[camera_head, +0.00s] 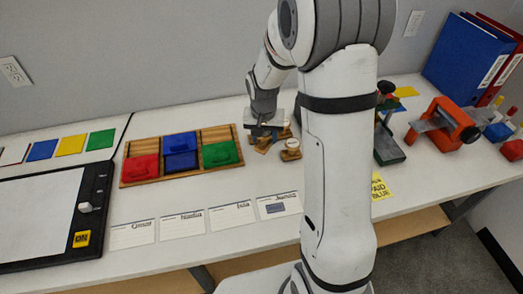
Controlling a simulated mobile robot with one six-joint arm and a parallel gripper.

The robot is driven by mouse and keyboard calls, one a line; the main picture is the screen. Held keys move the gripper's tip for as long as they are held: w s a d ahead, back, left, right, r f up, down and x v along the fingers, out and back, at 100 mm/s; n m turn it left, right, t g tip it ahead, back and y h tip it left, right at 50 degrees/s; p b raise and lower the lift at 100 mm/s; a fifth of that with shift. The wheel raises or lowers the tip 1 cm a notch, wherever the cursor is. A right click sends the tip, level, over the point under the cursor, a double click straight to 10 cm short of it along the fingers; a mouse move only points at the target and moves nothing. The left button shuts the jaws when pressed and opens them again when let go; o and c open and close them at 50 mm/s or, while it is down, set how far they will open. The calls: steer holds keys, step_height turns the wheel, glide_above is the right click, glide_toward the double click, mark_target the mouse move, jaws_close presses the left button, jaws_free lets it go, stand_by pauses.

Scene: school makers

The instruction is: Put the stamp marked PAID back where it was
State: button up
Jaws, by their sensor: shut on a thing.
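My gripper (264,134) is at the back of the table, right of the ink pad tray, shut on what looks like a wooden stamp (262,146). The gripper hides most of that stamp, and no PAID mark can be read on it. Another round wooden stamp (290,152) stands just to the right, near my arm. More wooden parts show close behind the gripper, partly hidden. I cannot tell whether the held stamp touches its support.
A slatted wooden tray (213,136) holds red (140,168), blue (180,152) and green (220,153) pads. Several name cards lie in front; the rightmost card (279,205) bears a blue mark. A yellow note (380,189) reads PAID BLUE. An orange tool (443,124) stands right.

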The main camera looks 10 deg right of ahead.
steer(key=shift+f, duration=3.45)
steer(key=o, duration=1)
steer(key=shift+f, duration=0.1)
